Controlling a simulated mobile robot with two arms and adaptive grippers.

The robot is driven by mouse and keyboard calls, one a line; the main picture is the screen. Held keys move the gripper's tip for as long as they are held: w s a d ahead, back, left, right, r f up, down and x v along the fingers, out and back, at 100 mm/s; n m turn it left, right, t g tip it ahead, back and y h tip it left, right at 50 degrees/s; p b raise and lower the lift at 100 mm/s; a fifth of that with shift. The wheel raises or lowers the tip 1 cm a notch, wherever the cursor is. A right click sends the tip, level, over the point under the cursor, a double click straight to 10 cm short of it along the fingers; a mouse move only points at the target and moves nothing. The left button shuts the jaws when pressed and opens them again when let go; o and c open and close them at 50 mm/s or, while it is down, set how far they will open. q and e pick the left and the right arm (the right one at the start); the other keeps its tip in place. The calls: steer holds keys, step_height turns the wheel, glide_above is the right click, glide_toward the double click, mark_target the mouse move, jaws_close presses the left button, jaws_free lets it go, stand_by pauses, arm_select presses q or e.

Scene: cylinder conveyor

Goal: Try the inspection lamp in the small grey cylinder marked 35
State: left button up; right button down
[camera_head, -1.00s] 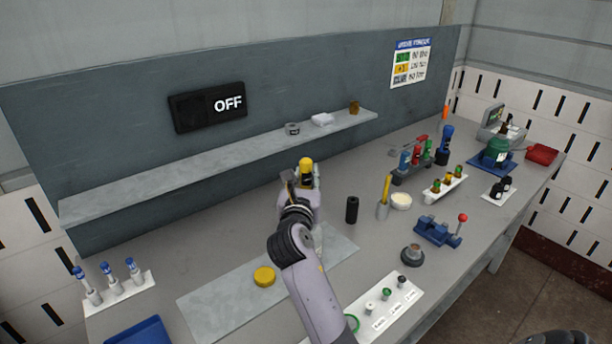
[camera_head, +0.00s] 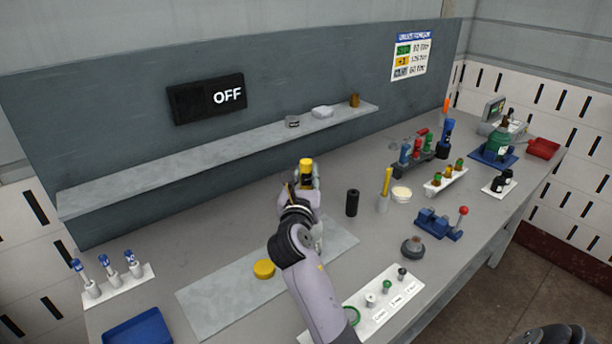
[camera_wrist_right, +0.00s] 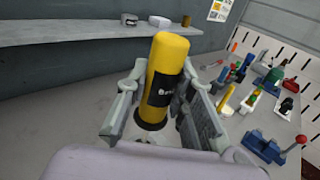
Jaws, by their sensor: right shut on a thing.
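My right gripper (camera_head: 306,183) is shut on a yellow cylinder with a black band (camera_head: 306,164), apparently the inspection lamp. In the right wrist view the lamp (camera_wrist_right: 171,58) stands nearly upright, slightly tilted, between both fingers (camera_wrist_right: 160,105), its black base low between them. I cannot tell whether the base touches the bench. A small grey cylinder with a dark label (camera_head: 292,121) sits on the wall shelf; it also shows in the right wrist view (camera_wrist_right: 129,19). Its mark is too small to read as 35. My left gripper is not in view.
A round yellow piece (camera_head: 264,269) lies on the grey mat (camera_head: 215,297). The wall display (camera_head: 206,98) reads OFF. The shelf (camera_head: 160,170) overhangs the bench behind.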

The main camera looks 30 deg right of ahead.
mark_target(306, 160)
steer(key=shift+f+b, duration=0.55)
steer(key=shift+f, duration=0.55)
stand_by(0.5)
steer(key=shift+r+p, duration=5.05)
steer(key=shift+p, duration=1.15)
